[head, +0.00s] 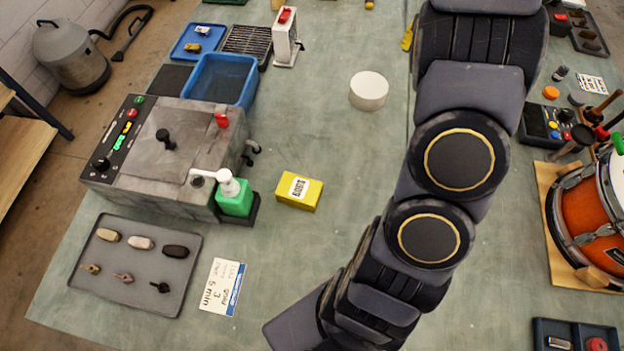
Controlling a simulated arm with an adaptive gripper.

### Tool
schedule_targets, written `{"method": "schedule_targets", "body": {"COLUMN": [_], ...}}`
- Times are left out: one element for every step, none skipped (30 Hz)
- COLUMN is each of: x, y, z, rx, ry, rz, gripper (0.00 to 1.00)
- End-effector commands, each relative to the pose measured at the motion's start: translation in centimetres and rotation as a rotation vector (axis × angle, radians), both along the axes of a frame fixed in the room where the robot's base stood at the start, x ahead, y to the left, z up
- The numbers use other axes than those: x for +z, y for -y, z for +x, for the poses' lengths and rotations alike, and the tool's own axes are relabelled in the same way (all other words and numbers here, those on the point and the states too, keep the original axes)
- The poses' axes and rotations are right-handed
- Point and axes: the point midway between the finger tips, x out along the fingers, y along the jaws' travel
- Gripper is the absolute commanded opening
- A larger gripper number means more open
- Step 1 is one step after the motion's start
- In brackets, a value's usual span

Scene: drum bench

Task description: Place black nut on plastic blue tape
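A small black wing-shaped nut (160,287) lies at the lower right of a grey tray (185,299) on the left of the bench. Two brassy wing nuts (90,268) (123,278) lie in the same row. A white handwritten card (220,285) lies flat just right of the tray. A blue strip (237,290) runs along its right edge; it is the only tape-like blue thing I can make out, and I cannot tell if it is tape. My arm crosses the middle right of the view, and my gripper is not in view.
A beige, a white and a dark oval piece (175,251) fill the tray's upper row. A grey machine (165,150), a green pump bottle (235,197) and a yellow box (299,191) stand behind. An orange drum (590,210) is at right. The bench around the card is clear.

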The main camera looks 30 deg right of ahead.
Motion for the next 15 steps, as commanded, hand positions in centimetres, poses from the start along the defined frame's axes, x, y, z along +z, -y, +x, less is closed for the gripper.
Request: {"method": "schedule_targets", "body": {"x": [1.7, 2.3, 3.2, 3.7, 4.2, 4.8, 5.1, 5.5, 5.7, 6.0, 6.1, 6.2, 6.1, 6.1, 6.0], "y": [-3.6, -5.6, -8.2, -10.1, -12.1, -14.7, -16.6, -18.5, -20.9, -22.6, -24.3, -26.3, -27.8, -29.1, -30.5], "z": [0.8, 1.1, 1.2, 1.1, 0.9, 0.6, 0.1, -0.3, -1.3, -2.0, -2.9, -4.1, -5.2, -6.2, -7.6], "rx": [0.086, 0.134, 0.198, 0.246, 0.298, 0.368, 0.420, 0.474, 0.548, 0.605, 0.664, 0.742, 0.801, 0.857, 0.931], "ry": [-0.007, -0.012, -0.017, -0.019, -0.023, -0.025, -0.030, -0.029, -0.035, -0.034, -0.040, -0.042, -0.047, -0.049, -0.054], "rz": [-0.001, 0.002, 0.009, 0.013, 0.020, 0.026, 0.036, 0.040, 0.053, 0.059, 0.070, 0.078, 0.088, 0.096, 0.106], "gripper": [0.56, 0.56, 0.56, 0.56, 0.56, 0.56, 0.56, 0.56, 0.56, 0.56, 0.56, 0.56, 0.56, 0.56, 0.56]}}
